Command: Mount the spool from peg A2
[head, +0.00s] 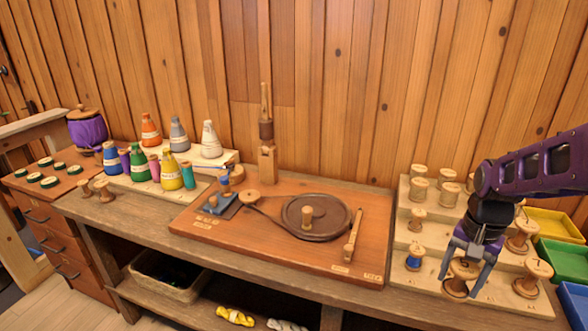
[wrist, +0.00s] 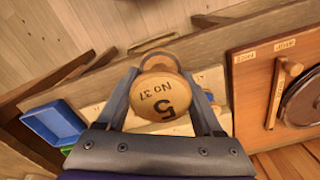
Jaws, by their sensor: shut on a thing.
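My gripper (head: 461,284) is at the front of the pale stepped spool rack (head: 400,262) on the right of the bench. Its two fingers are shut on a bare wooden spool (head: 457,287). In the wrist view, the held spool's top (wrist: 163,98) faces the camera and reads "5" and "No 37". The fingers stand on either side of it. I cannot tell whether the spool is clear of its peg, and no label A2 is readable. The winder board (head: 340,270) carries a large wheel (head: 330,212), a belt and a small pulley (head: 249,199) beside a blue fitting (head: 220,207).
Several pale spools (head: 448,193) stand behind. Colored bins (head: 560,259) are at the far right. An upright post (head: 266,150) rises behind the winder board. Bottles (head: 171,172) stand left.

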